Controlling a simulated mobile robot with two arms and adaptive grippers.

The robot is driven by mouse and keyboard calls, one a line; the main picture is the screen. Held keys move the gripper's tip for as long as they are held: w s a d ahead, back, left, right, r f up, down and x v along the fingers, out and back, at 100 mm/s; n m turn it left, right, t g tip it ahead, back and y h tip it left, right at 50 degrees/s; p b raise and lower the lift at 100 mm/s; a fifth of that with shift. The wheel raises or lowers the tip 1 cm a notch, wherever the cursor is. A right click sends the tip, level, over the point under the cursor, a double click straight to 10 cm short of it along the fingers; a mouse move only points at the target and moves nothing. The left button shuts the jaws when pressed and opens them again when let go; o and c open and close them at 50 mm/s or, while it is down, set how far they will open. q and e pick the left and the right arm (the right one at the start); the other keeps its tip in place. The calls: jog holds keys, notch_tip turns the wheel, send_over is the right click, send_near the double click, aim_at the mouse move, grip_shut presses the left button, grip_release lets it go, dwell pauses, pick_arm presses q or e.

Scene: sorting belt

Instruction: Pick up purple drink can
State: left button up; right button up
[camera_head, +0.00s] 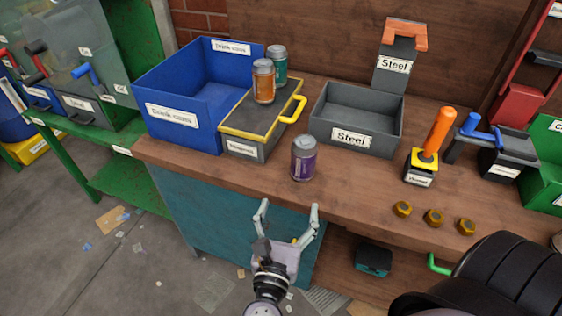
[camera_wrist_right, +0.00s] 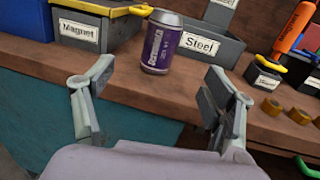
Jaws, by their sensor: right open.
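The purple drink can (camera_head: 303,159) stands upright on the wooden bench near its front edge. In the right wrist view the purple can (camera_wrist_right: 161,44) stands beyond my fingertips, between them and left of the middle of the gap. My right gripper (camera_head: 288,209) is open and empty, in front of the bench edge and short of the can. Its two fingers also show in the right wrist view (camera_wrist_right: 152,84). My left gripper is not in view.
A blue bin (camera_head: 183,121) and a dark box with a yellow-edged lid (camera_head: 239,118) stand left of the can. A grey Steel bin (camera_head: 357,146) is behind right. Brass nuts (camera_head: 434,217) lie right. Bench around the purple can is clear.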

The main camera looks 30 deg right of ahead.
jog(key=p, duration=0.2)
send_near(302, 163)
jog(key=x, duration=0.6)
jog(key=shift+w, duration=0.1)
jog(key=shift+w+d, duration=0.35)
jog(key=shift+w+d+p, duration=0.25)
jog(key=shift+p, duration=0.1)
jog(key=x, duration=0.4)
jog(key=shift+p, duration=0.4)
jog(key=shift+w+d, duration=0.3)
jog(key=shift+w, duration=0.1)
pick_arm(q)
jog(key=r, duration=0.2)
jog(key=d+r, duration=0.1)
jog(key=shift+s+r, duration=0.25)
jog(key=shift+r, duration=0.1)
pick_arm(e)
jog(key=shift+c, duration=0.4)
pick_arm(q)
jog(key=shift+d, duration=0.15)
pick_arm(e)
jog(key=c, duration=0.8)
